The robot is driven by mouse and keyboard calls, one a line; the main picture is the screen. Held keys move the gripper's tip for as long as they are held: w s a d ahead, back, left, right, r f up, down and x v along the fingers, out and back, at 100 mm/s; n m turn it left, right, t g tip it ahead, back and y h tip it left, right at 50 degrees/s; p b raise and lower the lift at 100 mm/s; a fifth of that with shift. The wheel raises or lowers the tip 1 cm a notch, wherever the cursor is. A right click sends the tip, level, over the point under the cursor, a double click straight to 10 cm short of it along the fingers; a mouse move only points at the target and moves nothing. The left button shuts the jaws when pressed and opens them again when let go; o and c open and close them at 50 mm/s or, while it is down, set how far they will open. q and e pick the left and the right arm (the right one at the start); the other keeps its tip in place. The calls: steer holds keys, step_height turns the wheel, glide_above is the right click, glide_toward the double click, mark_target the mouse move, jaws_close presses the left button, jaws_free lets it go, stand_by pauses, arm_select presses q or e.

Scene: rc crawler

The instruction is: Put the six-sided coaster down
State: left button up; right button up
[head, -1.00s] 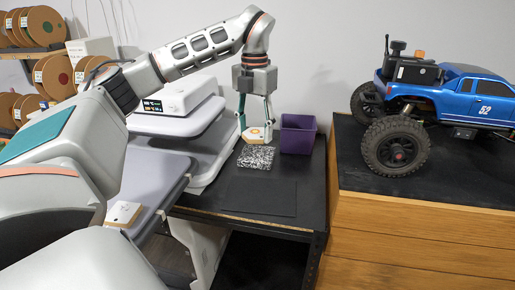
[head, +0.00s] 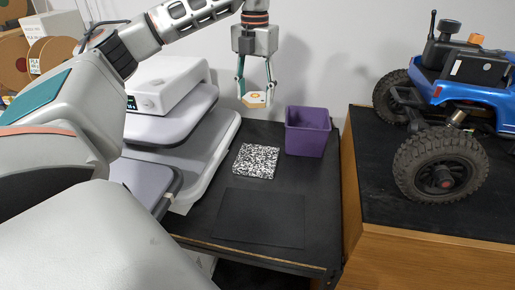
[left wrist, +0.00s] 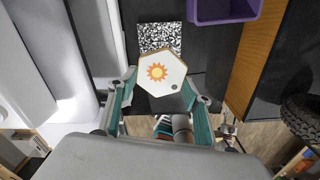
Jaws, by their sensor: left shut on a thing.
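The six-sided coaster (head: 257,100) is pale with an orange sun mark. My left gripper (head: 256,90) is shut on it and holds it in the air above the back of the black table (head: 290,190). In the left wrist view the coaster (left wrist: 160,74) shows its sun face and a small grey dot, with the fingers of my left gripper (left wrist: 157,84) on either side of it. My right gripper is not in view.
A black-and-white speckled square (head: 256,161) lies on the table, with a purple bin (head: 307,131) to its right. A dark mat (head: 260,217) lies nearer the front. A blue crawler truck (head: 475,95) stands on the wooden cabinet (head: 440,255) at right.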

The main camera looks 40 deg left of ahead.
mark_target(256, 158)
arm_select(q)
steer(key=shift+w+a, duration=0.2)
steer(key=shift+f, duration=0.2)
step_height(256, 158, down, 20)
steer(key=shift+r, duration=0.25)
steer(key=shift+f, duration=0.15)
steer(key=o, duration=1.1)
step_height(256, 158, up, 12)
steer(key=shift+r, duration=0.2)
